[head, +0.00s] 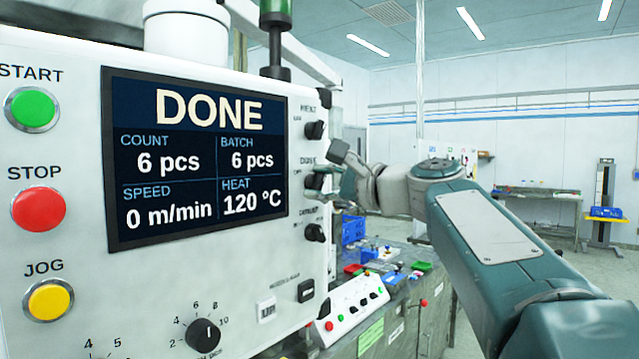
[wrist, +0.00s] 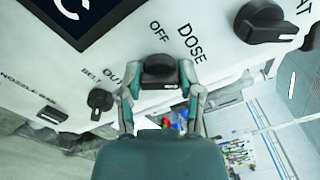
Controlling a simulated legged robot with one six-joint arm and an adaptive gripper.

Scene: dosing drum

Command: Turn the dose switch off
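The dose switch is a black rotary knob (wrist: 160,72) on the white panel, under the DOSE and OFF labels in the wrist view. It also shows at the panel's right edge in the head view (head: 314,181). Which way its handle points is hard to tell. My gripper (wrist: 159,80) is at the knob, with one finger on each side of it. The fingers are spread, and I cannot tell whether either one touches the knob. In the head view my gripper (head: 336,177) reaches the panel from the right.
A heat knob (wrist: 265,22) and a lower black knob (wrist: 100,99) sit close on either side of the dose switch. The display (head: 197,155) reads DONE. A cluttered bench (head: 385,318) stands below and right of the panel.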

